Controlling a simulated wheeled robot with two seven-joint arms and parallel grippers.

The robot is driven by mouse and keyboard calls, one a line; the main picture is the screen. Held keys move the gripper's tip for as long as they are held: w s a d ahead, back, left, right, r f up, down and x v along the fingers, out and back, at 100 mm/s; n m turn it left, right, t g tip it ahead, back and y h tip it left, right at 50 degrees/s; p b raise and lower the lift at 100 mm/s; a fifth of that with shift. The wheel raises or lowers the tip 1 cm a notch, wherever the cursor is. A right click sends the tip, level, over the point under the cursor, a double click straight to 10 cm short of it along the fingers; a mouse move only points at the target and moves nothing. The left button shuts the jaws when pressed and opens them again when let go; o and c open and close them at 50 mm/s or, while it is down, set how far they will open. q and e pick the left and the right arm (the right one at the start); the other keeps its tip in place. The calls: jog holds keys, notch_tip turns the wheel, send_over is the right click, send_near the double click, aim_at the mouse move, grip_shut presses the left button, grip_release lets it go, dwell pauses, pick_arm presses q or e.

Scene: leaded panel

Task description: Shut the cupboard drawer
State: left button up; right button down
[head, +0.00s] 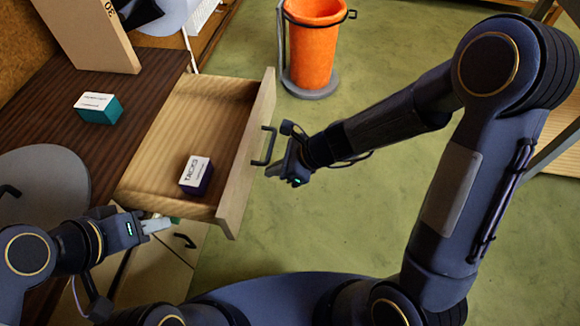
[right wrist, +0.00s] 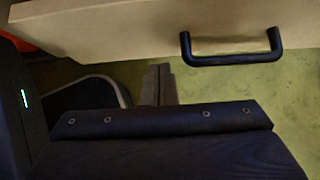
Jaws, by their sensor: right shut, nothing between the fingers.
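The wooden cupboard drawer (head: 215,92) stands pulled out, and its pale front panel (head: 252,150) has a black bar handle (head: 264,146). A small dark box with a white top marked TACKS (head: 195,175) lies inside the drawer. My right gripper (head: 274,171) is shut and empty, just outside the front panel near the lower end of the handle. In the right wrist view, its closed fingers (right wrist: 158,84) are below the panel and left of the handle (right wrist: 232,60), apart from the handle. My left gripper (head: 162,224) is beside the drawer's near side; its finger gap is unclear.
A dark wooden top (head: 60,130) carries a teal and white box (head: 98,108) and a leaning board (head: 90,35). A grey round surface (head: 50,180) is at left. An orange bin (head: 314,45) stands beyond the drawer. Green floor before the drawer is clear.

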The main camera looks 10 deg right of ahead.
aim_at(247, 171)
pick_arm(q)
jog(key=shift+p, duration=0.3)
pick_arm(e)
jog(key=shift+w+a, duration=0.2)
jog(key=shift+a, duration=0.45)
jog(key=shift+w+a, duration=0.25)
jog(key=shift+a, duration=0.45)
jog(key=shift+w+a, duration=0.2)
jog(key=shift+a, duration=0.45)
jog(key=shift+a, duration=0.1)
